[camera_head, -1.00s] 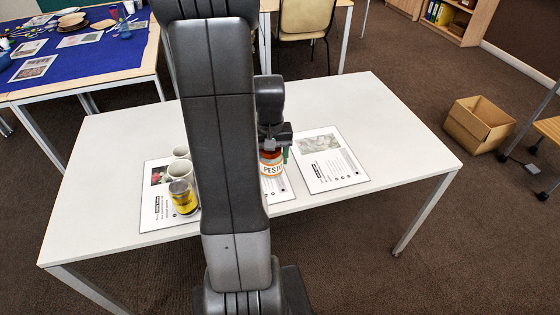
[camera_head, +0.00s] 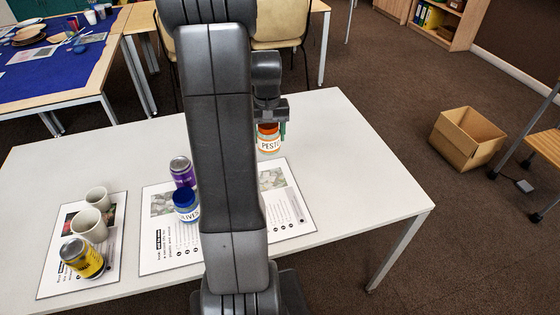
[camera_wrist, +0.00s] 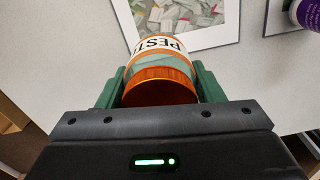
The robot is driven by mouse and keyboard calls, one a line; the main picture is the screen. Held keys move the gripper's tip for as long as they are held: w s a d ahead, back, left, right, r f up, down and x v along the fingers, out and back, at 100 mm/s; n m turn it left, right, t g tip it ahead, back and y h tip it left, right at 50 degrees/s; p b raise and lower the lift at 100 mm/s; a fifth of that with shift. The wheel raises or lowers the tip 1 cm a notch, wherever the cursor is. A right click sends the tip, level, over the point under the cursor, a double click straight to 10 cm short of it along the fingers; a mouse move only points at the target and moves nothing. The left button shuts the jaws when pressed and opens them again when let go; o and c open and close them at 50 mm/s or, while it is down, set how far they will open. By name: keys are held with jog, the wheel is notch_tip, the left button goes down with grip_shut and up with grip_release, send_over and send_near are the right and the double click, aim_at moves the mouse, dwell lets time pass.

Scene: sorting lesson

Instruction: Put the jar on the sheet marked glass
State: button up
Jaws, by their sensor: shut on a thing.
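My gripper (camera_head: 269,124) is shut on the pesto jar (camera_head: 269,144), which has an orange lid and a white label reading PESTO. In the wrist view the jar (camera_wrist: 160,72) is between the green fingers. In the head view it appears just beyond the right sheet (camera_head: 296,222); its height over the table is unclear. That sheet has a picture of pale grey-green pieces, and part of it lies ahead of the jar in the wrist view. A middle sheet (camera_head: 160,240) and a left sheet (camera_head: 52,275) lie on the table. Their headings are too small to read, so the glass sheet is uncertain.
A purple can (camera_head: 182,172) and a blue-lidded olives jar (camera_head: 186,205) stand on the middle sheet. Two pale cups (camera_head: 89,223) and a yellow can (camera_head: 83,259) are on the left sheet. The white table (camera_head: 365,185) is clear at right. My arm hides its middle.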

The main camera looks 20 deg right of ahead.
notch_tip(320, 180, down, 10)
jog(key=shift+r, duration=0.15)
jog(key=o, duration=1.1)
jog(key=shift+c, duration=0.2)
notch_tip(320, 180, up, 12)
jog(key=shift+r, duration=0.2)
